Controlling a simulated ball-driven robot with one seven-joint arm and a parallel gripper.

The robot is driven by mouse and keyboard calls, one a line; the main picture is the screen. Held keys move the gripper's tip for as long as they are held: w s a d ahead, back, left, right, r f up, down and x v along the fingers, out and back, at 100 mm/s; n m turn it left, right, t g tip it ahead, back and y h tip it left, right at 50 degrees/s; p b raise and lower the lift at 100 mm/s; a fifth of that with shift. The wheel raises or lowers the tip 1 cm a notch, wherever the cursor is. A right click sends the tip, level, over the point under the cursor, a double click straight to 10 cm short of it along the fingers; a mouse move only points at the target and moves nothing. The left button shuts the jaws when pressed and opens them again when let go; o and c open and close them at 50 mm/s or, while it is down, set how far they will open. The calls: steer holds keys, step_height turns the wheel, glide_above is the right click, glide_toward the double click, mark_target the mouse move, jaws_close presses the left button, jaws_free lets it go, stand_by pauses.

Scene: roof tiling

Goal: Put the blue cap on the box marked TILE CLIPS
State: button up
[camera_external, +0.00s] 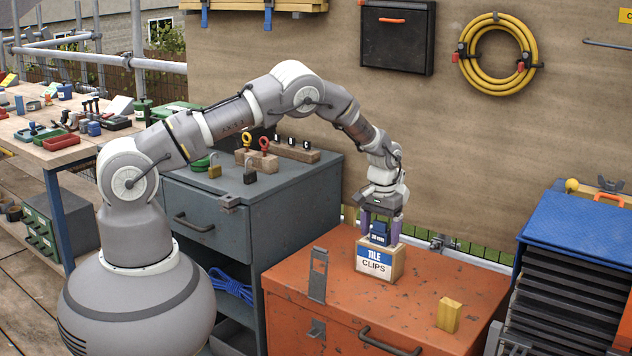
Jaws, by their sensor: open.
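The wooden box marked TILE CLIPS (393,270) stands on the orange metal chest, its blue and white label facing the camera. The blue cap (379,238), a small dark blue block with pale lettering, is upright at the top of the box and appears to rest on it. My gripper (381,232) points straight down over the box. Its two purple fingers are open, one on each side of the cap. Any small gap between fingers and cap is too fine to tell. The cap's underside is hidden.
The orange chest (285,282) has free room around the box. A yellow block (449,314) stands at its front right, and a metal hasp (318,275) lies at its left. A grey cabinet (290,205) with padlocks and wooden blocks is behind left. A blue-topped rack (580,228) stands right.

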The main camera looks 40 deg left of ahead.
step_height(320, 180, up, 12)
steer(key=p, duration=0.4)
steer(key=shift+f, duration=0.15)
steer(key=w+a+r+t+h, duration=0.1)
steer(key=a+r+t, duration=0.25)
steer(key=r, duration=0.95)
steer(key=w+a+r+t, duration=0.15)
steer(key=a+r, duration=0.35)
steer(key=r, duration=0.8)
steer(key=w+a+r+t+h, duration=0.1)
steer(key=a+r+t, duration=0.25)
steer(key=r, duration=0.85)
steer(key=s+a+r+t, duration=0.2)
steer(key=s+r, duration=0.4)
steer(key=r, duration=0.4)
steer(key=s+a+r+t+y, duration=0.1)
steer(key=s+a+r+t, duration=0.1)
steer(key=s+a+r, duration=0.2)
steer(key=s+a+r+t+y, duration=0.1)
steer(key=s+a+r+t, duration=0.2)
steer(key=s+r, duration=0.7)
step_height(320, 180, up, 6)
steer(key=shift+a+f, duration=0.1)
steer(key=shift+a, duration=0.4)
